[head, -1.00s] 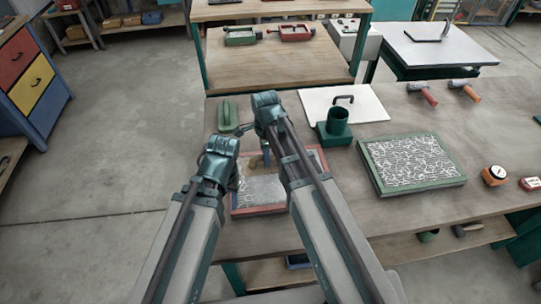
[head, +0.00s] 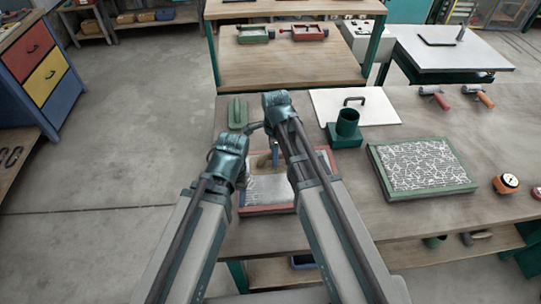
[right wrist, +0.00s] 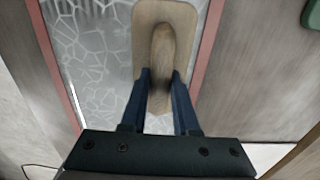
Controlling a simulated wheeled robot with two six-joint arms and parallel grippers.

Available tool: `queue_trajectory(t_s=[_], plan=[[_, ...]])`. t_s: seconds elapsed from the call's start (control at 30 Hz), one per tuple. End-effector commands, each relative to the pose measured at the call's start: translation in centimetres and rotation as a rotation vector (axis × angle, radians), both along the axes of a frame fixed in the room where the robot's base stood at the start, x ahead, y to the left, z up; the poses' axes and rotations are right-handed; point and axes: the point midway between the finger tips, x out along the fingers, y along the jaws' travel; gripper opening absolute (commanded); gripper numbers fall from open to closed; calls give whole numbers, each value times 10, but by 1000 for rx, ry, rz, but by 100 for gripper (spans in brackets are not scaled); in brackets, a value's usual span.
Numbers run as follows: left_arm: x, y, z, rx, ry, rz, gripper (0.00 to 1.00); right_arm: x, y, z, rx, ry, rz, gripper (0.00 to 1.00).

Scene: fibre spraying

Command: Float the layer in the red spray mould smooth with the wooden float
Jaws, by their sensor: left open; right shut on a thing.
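The red spray mould (head: 268,210) lies on the bench, partly hidden by my arms. Its layer (right wrist: 85,50) is grey, with a net of white fibre lines left of the float and plainer grey patches at the lower left. My right gripper (right wrist: 160,82) is shut on the handle of the wooden float (right wrist: 143,38). The float is over the layer beside the mould's right-hand wall in the right wrist view; whether it presses on the layer is unclear. My left gripper (head: 238,178) is open and empty, above the mould's left side in the head view.
A green mould (head: 470,187) with a white fibre pattern lies to the right. A round gauge (head: 506,183) sits at the right. Bare bench separates the moulds.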

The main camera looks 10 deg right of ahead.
Motion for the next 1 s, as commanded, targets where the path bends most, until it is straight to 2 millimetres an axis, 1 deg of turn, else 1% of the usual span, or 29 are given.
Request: queue_trajectory(t_s=[0.17,0.43,0.67,0.9,1.0], plan=[[0,0,0,0,0,0,50,0,-3,0,-2,0,-2,0],[0,0,2,0,0,0,50,0,-20,2,-2,0,-2,0],[0,0,1,0,0,0,50,0,-23,1,-2,0,-2,0],[0,0,0,0,0,0,50,0,-38,0,-2,0,-2,0],[0,0,0,0,0,0,50,0,-40,0,-2,0,-2,0]])
